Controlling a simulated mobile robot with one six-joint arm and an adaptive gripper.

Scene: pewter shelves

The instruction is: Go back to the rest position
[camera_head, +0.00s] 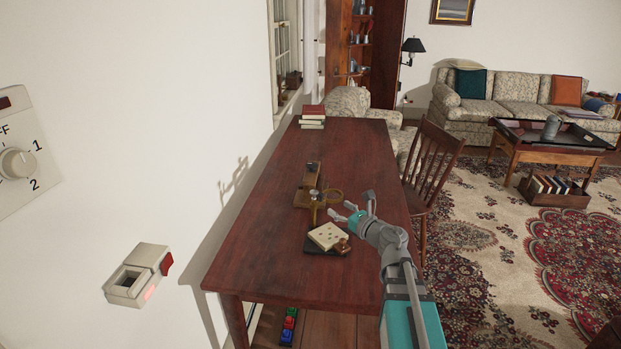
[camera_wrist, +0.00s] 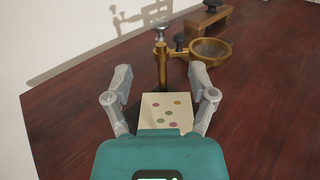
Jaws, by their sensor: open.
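My gripper (camera_head: 360,204) is open above the dark wooden table, with nothing between its fingers. In the wrist view, my gripper's fingers (camera_wrist: 160,98) spread to either side of a cream block with coloured dots (camera_wrist: 165,111). The same block shows in the head view (camera_head: 328,236), lying on a dark base on the table, just left of and below my gripper. I cannot tell the exact height of my gripper above the table.
A brass stand with a round lens (camera_wrist: 211,49) rises behind the block, near a wooden piece (camera_head: 307,186). Books (camera_head: 312,116) are stacked at the table's (camera_head: 262,237) far end. A wooden chair (camera_head: 432,165) stands at the right edge. The wall bounds the left side.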

